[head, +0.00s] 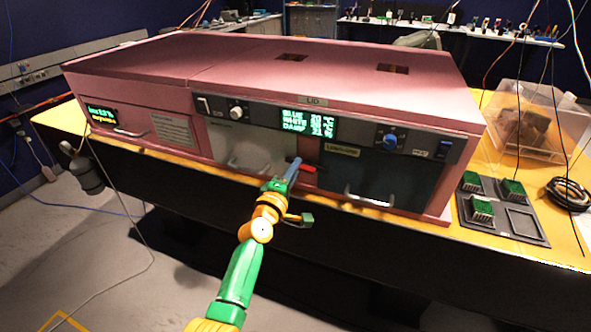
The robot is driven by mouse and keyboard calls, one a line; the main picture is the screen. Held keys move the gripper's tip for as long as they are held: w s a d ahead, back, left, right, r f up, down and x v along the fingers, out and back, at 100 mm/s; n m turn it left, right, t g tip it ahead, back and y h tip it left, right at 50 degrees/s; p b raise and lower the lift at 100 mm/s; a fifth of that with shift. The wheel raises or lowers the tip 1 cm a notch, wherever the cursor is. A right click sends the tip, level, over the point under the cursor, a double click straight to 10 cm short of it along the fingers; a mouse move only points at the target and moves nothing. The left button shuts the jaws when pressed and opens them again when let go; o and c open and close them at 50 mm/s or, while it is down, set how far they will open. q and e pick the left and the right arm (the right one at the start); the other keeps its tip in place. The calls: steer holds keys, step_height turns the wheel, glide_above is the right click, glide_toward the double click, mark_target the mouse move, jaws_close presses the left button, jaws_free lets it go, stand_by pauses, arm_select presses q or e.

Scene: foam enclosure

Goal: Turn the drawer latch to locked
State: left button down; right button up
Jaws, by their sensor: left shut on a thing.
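The pink foam enclosure (235,65) stands on a yellow-topped table. The drawer latch (304,168) shows as a small red bar between the two lower front doors, lying close to level. My left gripper (293,171) reaches up to it from below and is shut on it. Its blue fingertips hide the left part of the latch, so its exact angle is hard to read. My right gripper is not in view.
A pale door (235,145) and a dark door (385,182), each with a bar handle, flank the latch. A control strip with a lit display (309,122) and knobs runs above. A dark tray (507,224) with green blocks and a clear bin (528,120) stand at right.

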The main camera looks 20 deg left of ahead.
arm_select(q)
steer(key=shift+f+n, duration=0.25)
steer(key=shift+n, duration=0.35)
steer(key=c, duration=0.9)
jaws_free()
steer(key=shift+r, duration=0.1)
steer(key=s+p, duration=0.1)
steer(key=s, duration=0.6)
steer(key=shift+s+a, duration=0.1)
steer(key=shift+a, duration=0.1)
